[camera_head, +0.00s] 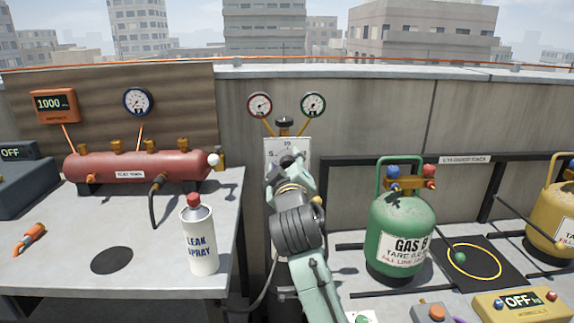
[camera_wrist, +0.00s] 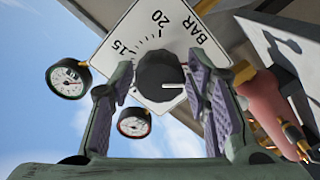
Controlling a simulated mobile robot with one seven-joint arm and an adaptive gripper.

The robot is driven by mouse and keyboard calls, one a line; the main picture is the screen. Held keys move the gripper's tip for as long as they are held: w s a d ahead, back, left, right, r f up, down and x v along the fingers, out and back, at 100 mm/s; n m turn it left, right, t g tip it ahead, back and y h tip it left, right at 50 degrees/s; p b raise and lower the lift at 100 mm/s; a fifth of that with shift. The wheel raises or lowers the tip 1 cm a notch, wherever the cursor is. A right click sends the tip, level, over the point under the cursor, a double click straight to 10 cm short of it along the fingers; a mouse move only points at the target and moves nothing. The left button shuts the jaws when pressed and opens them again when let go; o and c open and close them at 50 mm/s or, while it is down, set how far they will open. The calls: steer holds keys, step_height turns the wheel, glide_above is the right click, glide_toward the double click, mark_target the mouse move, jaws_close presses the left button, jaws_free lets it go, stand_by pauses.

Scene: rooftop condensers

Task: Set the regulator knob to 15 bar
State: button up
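The regulator knob (camera_wrist: 160,76) is black and round with a white pointer line, and sits on a white scale plate (camera_wrist: 140,35). In the wrist view the plate shows 15, 20 and BAR, turned sideways. The pointer line points right in that picture, away from the 15 and 20 marks. My gripper (camera_wrist: 163,88) is open, with one finger on each side of the knob. A gap shows at the left finger; contact at the right finger is unclear. In the head view my gripper (camera_head: 292,160) covers the knob and part of the plate (camera_head: 272,147).
A bench at left holds a red manifold (camera_head: 135,168) and a leak spray can (camera_head: 199,240). A green gas cylinder (camera_head: 400,225) stands at right, before a concrete parapet (camera_head: 420,110).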

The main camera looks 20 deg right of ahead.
steer(key=c, duration=0.9)
steer(key=shift+o, duration=0.2)
